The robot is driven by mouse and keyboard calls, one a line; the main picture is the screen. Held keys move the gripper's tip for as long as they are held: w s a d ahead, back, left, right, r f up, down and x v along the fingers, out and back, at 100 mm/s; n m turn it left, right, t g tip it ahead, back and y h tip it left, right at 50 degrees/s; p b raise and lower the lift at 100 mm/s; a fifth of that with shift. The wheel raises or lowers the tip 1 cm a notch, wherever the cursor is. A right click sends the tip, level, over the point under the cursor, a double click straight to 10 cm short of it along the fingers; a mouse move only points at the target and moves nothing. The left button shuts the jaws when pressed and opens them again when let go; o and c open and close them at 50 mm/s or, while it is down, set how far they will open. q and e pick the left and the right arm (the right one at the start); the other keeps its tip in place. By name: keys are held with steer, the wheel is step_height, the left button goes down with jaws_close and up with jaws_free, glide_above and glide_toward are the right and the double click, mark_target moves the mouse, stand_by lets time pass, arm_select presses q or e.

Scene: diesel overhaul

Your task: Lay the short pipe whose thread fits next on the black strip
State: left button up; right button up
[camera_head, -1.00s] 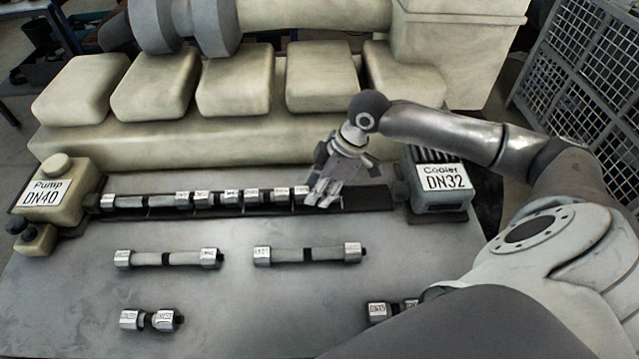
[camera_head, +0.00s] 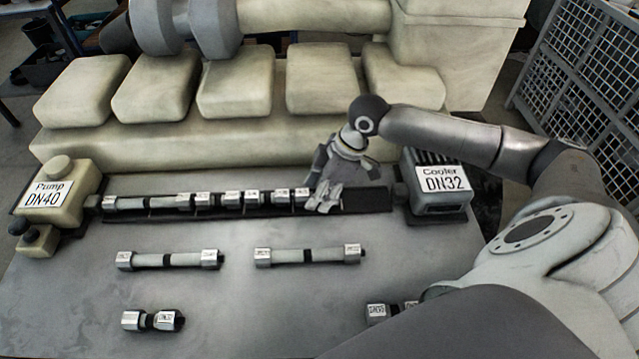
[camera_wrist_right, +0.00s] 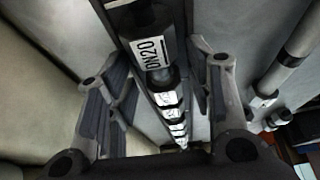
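The black strip (camera_head: 368,200) runs between the pump marked DN40 (camera_head: 60,190) and the cooler marked DN32 (camera_head: 440,183). A row of pipes with silver nuts (camera_head: 230,199) lies on it from the pump; the strip's cooler end is bare. My right gripper (camera_head: 324,203) is low over the row's right end. In the right wrist view its fingers (camera_wrist_right: 158,85) stand wide apart, either side of a nut marked DN20 (camera_wrist_right: 153,55). One short pipe (camera_head: 152,320) lies front left; another (camera_head: 388,310) is partly hidden by my right arm. My left gripper is out of view.
Two longer pipes, one on the left (camera_head: 168,260) and one in the middle (camera_head: 308,255), lie on the grey table in front of the strip. The large cream engine block (camera_head: 210,145) stands behind it. The front middle of the table is clear.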

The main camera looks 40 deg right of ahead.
steer(key=shift+o, duration=0.2)
steer(key=v, duration=1.2)
stand_by(0.5)
